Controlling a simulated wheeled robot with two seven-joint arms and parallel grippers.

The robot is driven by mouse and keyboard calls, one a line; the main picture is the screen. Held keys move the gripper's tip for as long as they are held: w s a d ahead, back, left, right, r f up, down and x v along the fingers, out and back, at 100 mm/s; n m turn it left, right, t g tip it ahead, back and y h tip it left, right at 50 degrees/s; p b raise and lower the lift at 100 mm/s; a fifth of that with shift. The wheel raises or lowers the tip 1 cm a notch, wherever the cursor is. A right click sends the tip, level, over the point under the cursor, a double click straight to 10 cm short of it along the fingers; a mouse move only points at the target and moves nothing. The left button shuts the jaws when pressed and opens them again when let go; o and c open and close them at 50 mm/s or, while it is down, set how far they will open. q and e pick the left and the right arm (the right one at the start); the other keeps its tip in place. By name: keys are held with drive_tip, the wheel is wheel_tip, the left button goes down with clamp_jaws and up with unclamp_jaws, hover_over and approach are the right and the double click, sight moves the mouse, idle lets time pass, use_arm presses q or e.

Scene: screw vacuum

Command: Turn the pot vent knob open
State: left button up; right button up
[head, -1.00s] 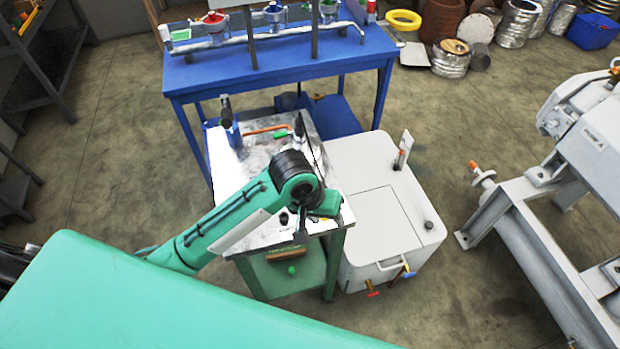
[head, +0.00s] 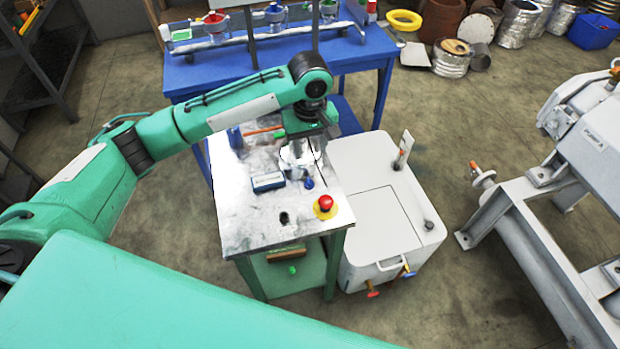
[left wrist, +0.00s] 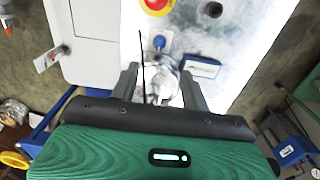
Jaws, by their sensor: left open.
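A clear, silvery pot (head: 296,158) stands on the metal-topped table (head: 243,215), partly hidden by my left gripper (head: 303,150). The pot also shows in the left wrist view (left wrist: 165,86), between the two fingers. My left gripper is open, with its fingers on either side of the pot; whether they touch it I cannot tell. A small blue knob (head: 309,183) sits on the tabletop beside the pot and also shows in the left wrist view (left wrist: 159,42), beyond the fingertips. Which part is the vent knob is not clear. My right gripper is not in view.
A red button on a yellow base (head: 325,204) and a blue-edged gauge box (head: 268,182) sit on the same tabletop. An orange pipe (head: 262,131) lies behind. A white chest (head: 386,225) adjoins the table at right; a blue bench (head: 350,55) stands behind.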

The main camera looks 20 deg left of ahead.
sight(310, 182)
use_arm(q)
wheel_tip(310, 182, down, 13)
drive_tip(key=shift+p, duration=0.55)
drive_tip(key=c, duration=1)
